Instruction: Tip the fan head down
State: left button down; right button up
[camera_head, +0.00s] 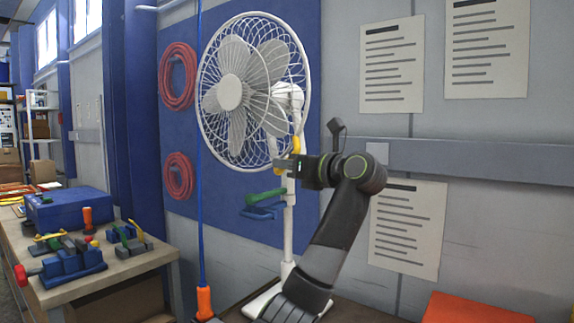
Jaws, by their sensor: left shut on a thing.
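The white fan (290,225) stands upright on a white post. Its round caged head (230,91) faces left towards me and looks close to upright. A yellow handle (296,145) shows at the lower right of the cage. My left gripper (284,165) reaches in from the right at the lower edge of the head, and its jaws are shut on the yellow handle. The jaws partly hide the grip. My right gripper is not in view.
A green and blue clamp (264,202) shows beside the post below the gripper. A blue cable (200,190) hangs in front, left of the fan. A workbench (125,268) with a blue toolbox (68,208) stands at the left. An orange object (480,308) lies at lower right.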

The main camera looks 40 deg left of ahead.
pick_arm(q)
jog(key=shift+f, duration=0.1)
jog(key=w+a+f+n+b, duration=0.1)
jog(key=w+f+n, duration=0.5)
jog(key=w, duration=0.5)
jog(key=shift+w+f+n+g+y, duration=0.15)
jog(key=shift+n+g+y, duration=0.15)
jog(key=shift+y, duration=0.1)
jog(key=shift+a, duration=0.15)
jog(key=c, duration=1.4)
grip_release()
jog(key=shift+a, duration=0.1)
